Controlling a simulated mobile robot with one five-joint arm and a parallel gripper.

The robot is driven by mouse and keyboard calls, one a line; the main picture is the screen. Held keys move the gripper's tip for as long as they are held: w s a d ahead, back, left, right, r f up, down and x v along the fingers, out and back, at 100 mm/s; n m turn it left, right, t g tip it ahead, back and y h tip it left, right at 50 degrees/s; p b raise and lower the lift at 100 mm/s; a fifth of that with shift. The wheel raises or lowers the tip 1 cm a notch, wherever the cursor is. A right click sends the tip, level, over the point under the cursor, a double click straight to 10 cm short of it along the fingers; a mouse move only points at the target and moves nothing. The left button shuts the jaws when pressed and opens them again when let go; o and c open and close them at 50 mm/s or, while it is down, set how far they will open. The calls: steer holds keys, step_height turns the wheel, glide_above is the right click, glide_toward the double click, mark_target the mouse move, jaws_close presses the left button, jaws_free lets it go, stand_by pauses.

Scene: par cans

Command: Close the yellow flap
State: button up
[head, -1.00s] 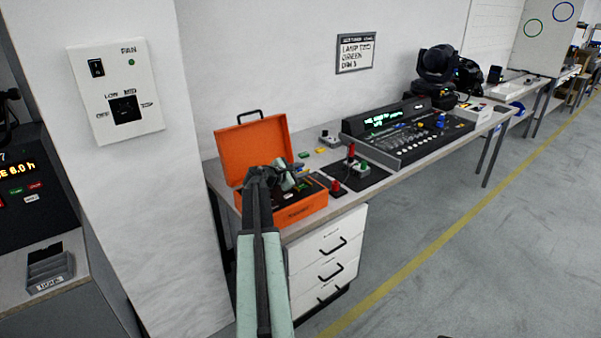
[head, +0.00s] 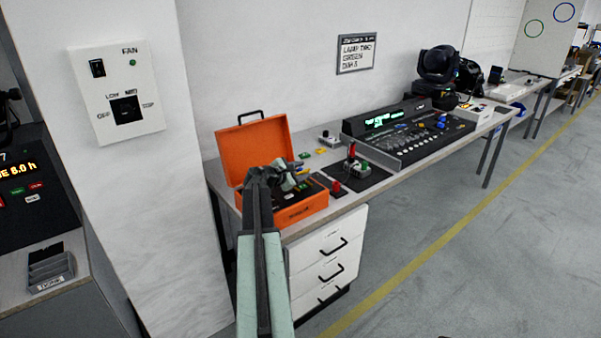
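I cannot make out a yellow flap for certain. Another small yellow patch (head: 302,169) shows at the right of the open toolbox. My gripper (head: 293,183) is at the end of my arm, over the orange toolbox (head: 300,212). Its fingers are small and dark against the toolbox contents, so whether they are open or shut does not show. My arm hides part of the box's inside.
The orange lid (head: 255,148) stands open against the wall side. A red upright piece and a green-topped device (head: 360,167) sit on a black mat right of the box. A lighting console (head: 410,130) fills the bench beyond. White drawers (head: 328,262) stand below; the floor at right is clear.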

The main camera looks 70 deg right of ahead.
steer(key=p+v, duration=0.2)
steer(key=v, duration=0.5)
steer(key=shift+a+r, duration=0.1)
steer(key=shift+w+a, duration=0.15)
steer(key=shift+a, duration=0.1)
